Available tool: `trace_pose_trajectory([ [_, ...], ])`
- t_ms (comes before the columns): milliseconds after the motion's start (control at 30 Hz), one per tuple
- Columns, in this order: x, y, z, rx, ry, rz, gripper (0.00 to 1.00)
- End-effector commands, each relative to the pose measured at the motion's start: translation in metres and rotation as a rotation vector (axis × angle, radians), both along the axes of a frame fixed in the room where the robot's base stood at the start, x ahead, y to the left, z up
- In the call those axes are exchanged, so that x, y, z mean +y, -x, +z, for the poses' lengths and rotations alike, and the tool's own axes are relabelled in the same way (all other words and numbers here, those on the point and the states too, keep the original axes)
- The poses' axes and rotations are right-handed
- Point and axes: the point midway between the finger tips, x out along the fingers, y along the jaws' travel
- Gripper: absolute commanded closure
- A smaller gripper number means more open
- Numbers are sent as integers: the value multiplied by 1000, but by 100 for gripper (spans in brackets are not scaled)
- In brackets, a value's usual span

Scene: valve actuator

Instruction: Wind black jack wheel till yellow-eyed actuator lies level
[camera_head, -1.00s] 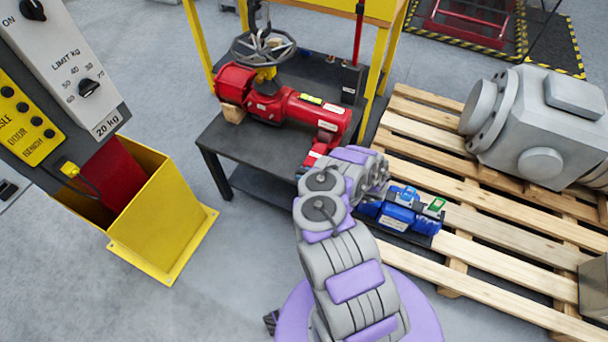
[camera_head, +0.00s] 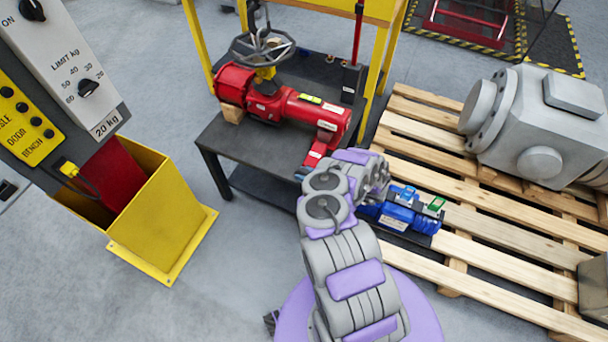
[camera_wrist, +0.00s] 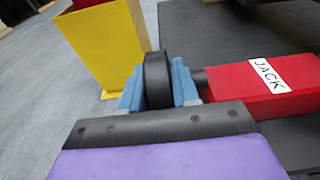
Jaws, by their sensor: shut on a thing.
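The red actuator (camera_head: 290,104) lies on a low black table in the head view, with a grey handwheel and a yellow part (camera_head: 265,74) at its left end. I cannot tell whether it is level. The red jack (camera_wrist: 262,86), labelled JACK, is at its right end. It also shows in the head view (camera_head: 318,152). In the wrist view my gripper (camera_wrist: 157,86) is shut on the black jack wheel (camera_wrist: 157,72), with a blue finger on each side. In the head view the wheel is hidden by my wrist.
A wooden block (camera_head: 232,114) sits under the actuator's left end. A yellow bin (camera_head: 165,225) stands left of the table (camera_head: 225,150). A wooden pallet (camera_head: 480,215) to the right carries a blue device (camera_head: 402,210) close to my arm and a large grey gearbox (camera_head: 540,120).

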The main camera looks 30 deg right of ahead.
Motion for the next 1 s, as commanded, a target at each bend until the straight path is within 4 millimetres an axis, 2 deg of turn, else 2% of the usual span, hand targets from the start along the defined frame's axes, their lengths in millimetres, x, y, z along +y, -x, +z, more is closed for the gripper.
trace_pose_trajectory([
  [733,-1,1,-3,8,3,-3,100],
  [767,-1,1,-3,8,3,-3,69],
  [967,-1,1,-1,4,2,-1,50],
  [1000,0,1,-1,3,1,-1,49],
])
